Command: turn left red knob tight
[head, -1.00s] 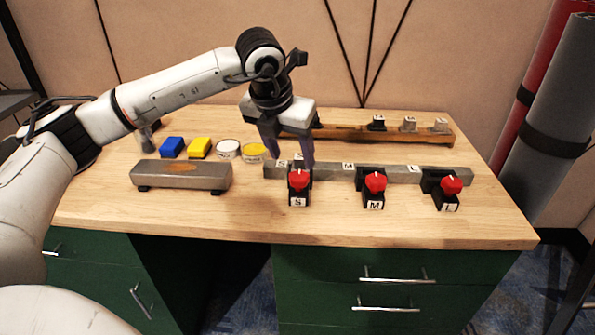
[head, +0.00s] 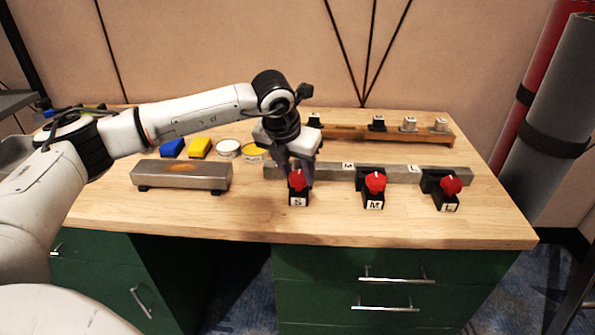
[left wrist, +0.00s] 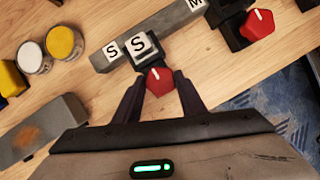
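The left red knob (head: 297,181) sits on a black block labelled S at the front of the bench. It shows in the left wrist view (left wrist: 159,82) with a small white mark on its face. My left gripper (head: 300,176) is down at this knob from behind and above. In the left wrist view its two dark fingers (left wrist: 160,77) stand on either side of the knob, with the knob between the tips. They look open, close to the knob's sides; contact is not clear. My right gripper is not in view.
The M red knob (head: 375,183) and the L red knob (head: 451,185) stand to the right along a grey bar (head: 400,173). A wooden rack (head: 345,133) with small blocks lies behind. A grey metal block (head: 180,175), sponges and two round tins are left. The bench front is clear.

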